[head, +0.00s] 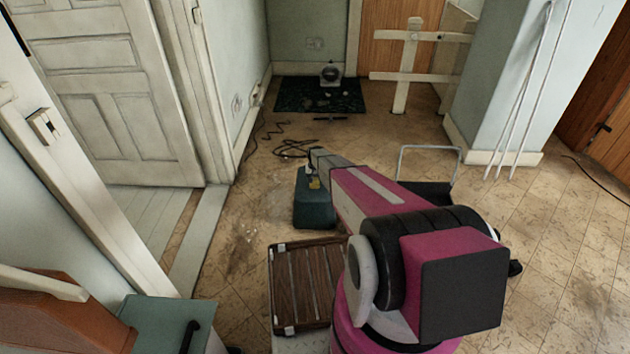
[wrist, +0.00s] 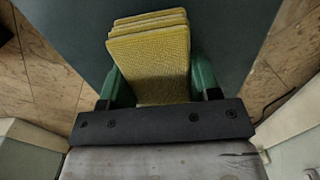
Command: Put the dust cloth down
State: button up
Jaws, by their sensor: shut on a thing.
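The dust cloth (wrist: 150,52) is yellow, textured and folded into several layers. My gripper (wrist: 158,82) is shut on it, with a green finger on each side. In the head view the cloth is a small yellow patch (head: 314,184) at the end of my arm, by the teal box (head: 315,208). The box's dark teal top fills the wrist view behind the cloth (wrist: 235,40). I cannot tell whether the cloth touches that top or hangs just above it.
A brown slatted case (head: 305,285) lies nearer me. A dark trolley with a pale handle (head: 430,150) stands right of the box, partly behind my arm. Loose cable (head: 292,149) lies beyond the box, before a dark mat (head: 295,95). Floor at right is mostly clear.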

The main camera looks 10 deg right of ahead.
jog(key=o, duration=0.9)
jog(key=shift+f, duration=0.1)
notch_tip(320, 180, up, 12)
jog(key=s+r, duration=0.7)
jog(key=s, duration=0.5)
jog(key=s+r+n, duration=0.1)
jog(key=s+r, duration=0.7)
jog(key=s, duration=0.5)
jog(key=s+r+n, duration=0.1)
jog(key=s+r, duration=0.6)
jog(key=s, duration=0.6)
jog(key=shift+r, duration=0.4)
